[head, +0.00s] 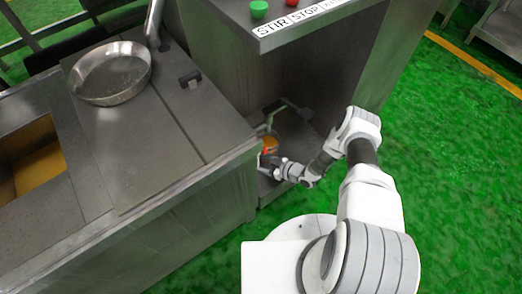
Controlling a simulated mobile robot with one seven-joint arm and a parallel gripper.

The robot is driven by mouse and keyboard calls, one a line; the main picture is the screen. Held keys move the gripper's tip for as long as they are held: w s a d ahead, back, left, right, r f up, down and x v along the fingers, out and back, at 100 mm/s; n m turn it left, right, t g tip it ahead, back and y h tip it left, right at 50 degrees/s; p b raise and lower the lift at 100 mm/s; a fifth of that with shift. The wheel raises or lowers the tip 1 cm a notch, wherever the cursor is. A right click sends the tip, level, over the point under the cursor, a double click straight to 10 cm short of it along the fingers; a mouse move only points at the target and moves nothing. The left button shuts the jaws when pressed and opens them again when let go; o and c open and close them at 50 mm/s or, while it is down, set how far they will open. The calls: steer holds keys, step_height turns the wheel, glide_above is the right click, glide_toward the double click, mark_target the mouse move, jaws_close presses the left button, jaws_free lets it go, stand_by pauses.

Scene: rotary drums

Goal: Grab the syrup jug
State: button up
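A small vessel with amber contents, seemingly the syrup jug (271,142), stands low in the recess under the control panel. It is partly hidden by the steel counter's corner and by my arm. My gripper (266,157) reaches into the recess from the right, close beside the vessel at its near side. The fingers are tiny and partly hidden, so I cannot tell whether they are open or touch the vessel. A small orange-red patch shows between the gripper and the vessel.
A steel counter (165,150) with a round metal pan (111,73) borders the recess on the left. The control panel (285,16) with green and red buttons overhangs it. A metal pipe (290,105) runs behind the vessel. Green floor (455,150) is open on the right.

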jaws_close()
steer(key=shift+r, duration=0.15)
stand_by(0.6)
